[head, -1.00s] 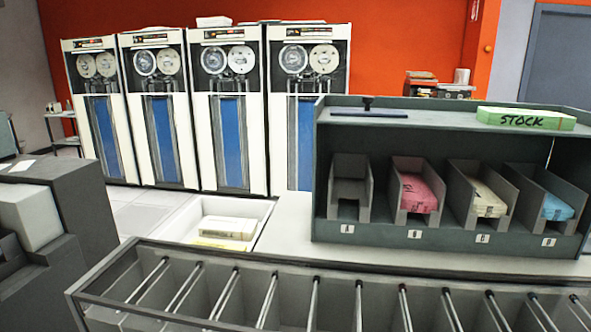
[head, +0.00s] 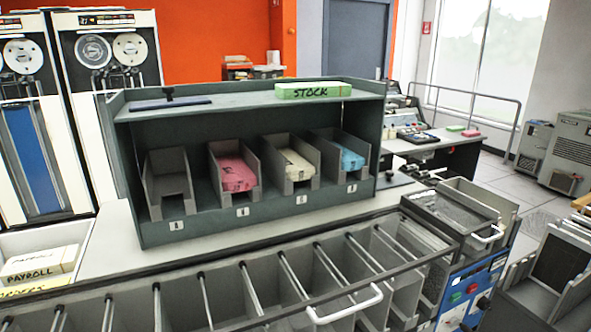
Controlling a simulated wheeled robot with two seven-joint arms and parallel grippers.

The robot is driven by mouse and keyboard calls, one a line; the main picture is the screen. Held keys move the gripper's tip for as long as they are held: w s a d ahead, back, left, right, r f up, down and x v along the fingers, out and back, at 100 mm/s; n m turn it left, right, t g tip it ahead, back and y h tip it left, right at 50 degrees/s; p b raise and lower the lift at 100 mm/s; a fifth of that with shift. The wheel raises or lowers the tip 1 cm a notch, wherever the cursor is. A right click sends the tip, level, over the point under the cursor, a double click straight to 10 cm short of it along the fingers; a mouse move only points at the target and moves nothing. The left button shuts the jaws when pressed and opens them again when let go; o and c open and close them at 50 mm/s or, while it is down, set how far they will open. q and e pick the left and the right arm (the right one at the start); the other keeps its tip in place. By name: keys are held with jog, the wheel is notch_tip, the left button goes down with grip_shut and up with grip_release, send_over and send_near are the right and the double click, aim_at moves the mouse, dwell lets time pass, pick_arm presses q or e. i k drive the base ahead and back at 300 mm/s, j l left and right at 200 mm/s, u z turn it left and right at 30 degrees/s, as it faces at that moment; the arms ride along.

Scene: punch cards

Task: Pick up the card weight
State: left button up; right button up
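A dark flat plate with an upright knob, which looks like the card weight (head: 172,104), lies on the left part of the top of the grey card rack (head: 230,110). Neither of my grippers is in view. The rack's lower shelf holds an empty bin at the left, then bins with a pink card stack (head: 233,173), a cream card stack (head: 294,165) and a blue card stack (head: 349,158).
A green STOCK box (head: 312,90) lies on the rack top at the right. A sorter with a row of pockets (head: 250,285) and a white handle (head: 345,308) runs across the front. A tray with PAYROLL boxes (head: 40,262) is at left. The rack top between plate and STOCK box is clear.

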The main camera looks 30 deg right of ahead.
aim_at(390, 180)
jog(key=z, duration=1.65)
jog(key=i+l, duration=0.1)
jog(key=l, duration=0.95)
jog(key=i+l+u, duration=0.15)
jog(key=l, duration=0.85)
